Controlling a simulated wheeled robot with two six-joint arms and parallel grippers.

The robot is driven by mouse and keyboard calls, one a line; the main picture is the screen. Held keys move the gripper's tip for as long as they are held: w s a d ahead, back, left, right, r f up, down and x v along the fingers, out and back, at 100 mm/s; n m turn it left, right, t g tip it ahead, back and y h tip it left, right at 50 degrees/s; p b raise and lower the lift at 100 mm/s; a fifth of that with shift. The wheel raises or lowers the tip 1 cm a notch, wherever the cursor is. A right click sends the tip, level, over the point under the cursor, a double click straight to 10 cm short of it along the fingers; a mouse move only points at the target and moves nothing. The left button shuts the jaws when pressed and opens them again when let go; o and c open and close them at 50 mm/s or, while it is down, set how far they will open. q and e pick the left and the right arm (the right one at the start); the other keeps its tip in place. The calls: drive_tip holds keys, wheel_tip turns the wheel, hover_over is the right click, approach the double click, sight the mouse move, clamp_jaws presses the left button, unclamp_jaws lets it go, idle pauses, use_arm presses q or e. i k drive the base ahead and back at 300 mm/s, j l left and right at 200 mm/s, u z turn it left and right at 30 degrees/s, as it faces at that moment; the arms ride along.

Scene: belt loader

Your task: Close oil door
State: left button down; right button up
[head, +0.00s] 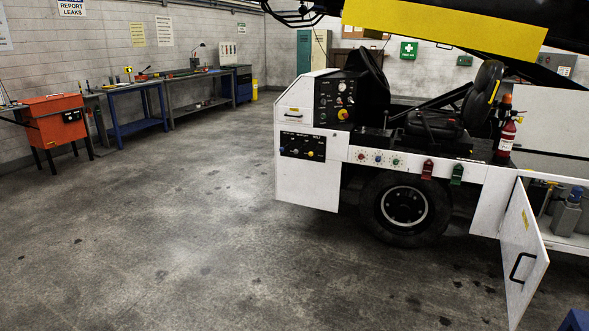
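The oil door (522,258) is a white panel at the lower right of the head view, on the side of the white belt loader (310,190). It stands swung open, sticking outward from the loader's body. A black bar handle (518,267) is on its visible face, with a small yellow label above. Behind it the open compartment (565,238) shows a grey container with a blue cap and a yellow-handled part. Neither of my grippers is in view.
A red fire extinguisher (507,136) stands on the loader above the door. A black front wheel (404,206) is left of it. A blue object (576,321) shows at the bottom right corner. Workbenches (135,110) and an orange cabinet (56,120) line the left wall. The concrete floor between is clear.

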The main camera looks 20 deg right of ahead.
sight(525, 260)
drive_tip(key=i+l+z, duration=0.1)
drive_tip(key=z, duration=0.3)
drive_tip(key=i+z, duration=0.55)
drive_tip(key=z, duration=0.3)
drive_tip(key=i+j+z, duration=0.15)
drive_tip(key=z, duration=0.25)
drive_tip(key=i+j+z, duration=0.2)
drive_tip(key=z, duration=0.2)
